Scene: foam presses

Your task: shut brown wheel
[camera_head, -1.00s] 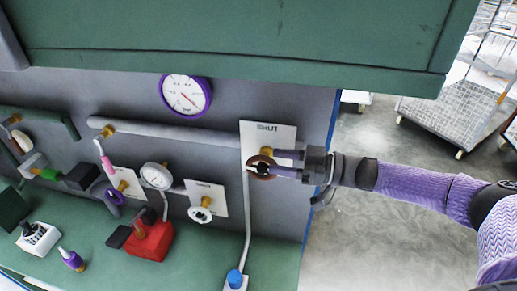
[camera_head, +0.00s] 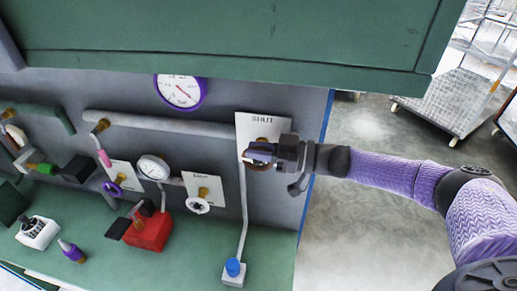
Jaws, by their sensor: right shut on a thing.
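The brown wheel (camera_head: 250,164) is on the wall panel below a white plate marked "SHUT" (camera_head: 262,121). Most of it is hidden behind my right gripper. My right gripper (camera_head: 257,154) reaches in from the right and is shut on the brown wheel, with its fingers at the wheel's rim. My left gripper is not in view.
A green hood edge (camera_head: 230,72) overhangs the panel. Wire carts (camera_head: 443,101) stand beyond the right edge.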

